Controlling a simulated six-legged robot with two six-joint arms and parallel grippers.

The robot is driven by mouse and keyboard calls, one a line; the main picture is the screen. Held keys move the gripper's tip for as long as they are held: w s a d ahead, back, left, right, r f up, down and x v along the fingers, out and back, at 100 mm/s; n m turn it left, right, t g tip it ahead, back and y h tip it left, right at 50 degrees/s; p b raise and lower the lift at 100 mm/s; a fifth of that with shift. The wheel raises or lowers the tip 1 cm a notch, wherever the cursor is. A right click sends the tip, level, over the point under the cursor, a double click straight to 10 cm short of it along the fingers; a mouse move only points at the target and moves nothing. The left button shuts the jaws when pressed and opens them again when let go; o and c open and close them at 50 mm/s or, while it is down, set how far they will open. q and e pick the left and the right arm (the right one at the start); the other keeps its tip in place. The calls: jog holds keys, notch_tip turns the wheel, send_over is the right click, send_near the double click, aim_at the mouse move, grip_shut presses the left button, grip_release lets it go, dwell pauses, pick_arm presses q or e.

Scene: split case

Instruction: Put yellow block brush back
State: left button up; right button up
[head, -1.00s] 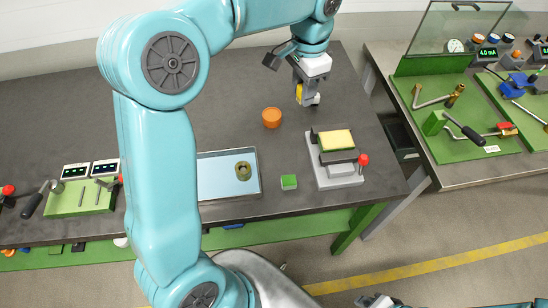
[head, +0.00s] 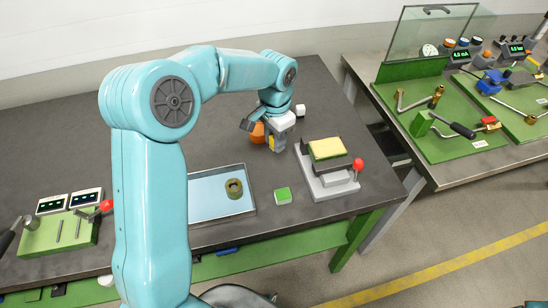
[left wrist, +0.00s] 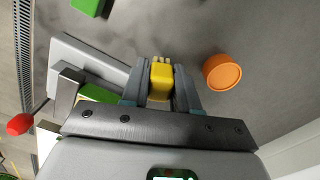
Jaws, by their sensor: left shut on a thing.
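My left gripper (head: 276,146) is shut on the yellow block brush (head: 271,143). In the left wrist view the brush (left wrist: 161,80) sits between the two fingers (left wrist: 161,88), with pale tips at its far end. In the head view the gripper points down between the orange round container (head: 257,133) and the grey clamp fixture (head: 330,187). I cannot tell how high the brush is above the table. My right gripper is not in view.
The fixture holds a yellow-topped block (head: 326,149) and has a red-knobbed lever (head: 358,165). A green block (head: 283,195) and a blue tray (head: 208,202) with an olive ring (head: 234,188) lie in front. A small white object (head: 300,110) stands behind.

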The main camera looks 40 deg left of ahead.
aim_at(275, 165)
pick_arm(q)
notch_tip(275, 165, down, 3)
jog(key=shift+d+f, duration=0.1)
jog(key=shift+f, duration=0.1)
notch_tip(275, 165, down, 4)
jog(key=shift+f, duration=0.1)
jog(key=shift+s, duration=0.1)
jog(key=shift+f, duration=0.15)
jog(key=o, duration=1)
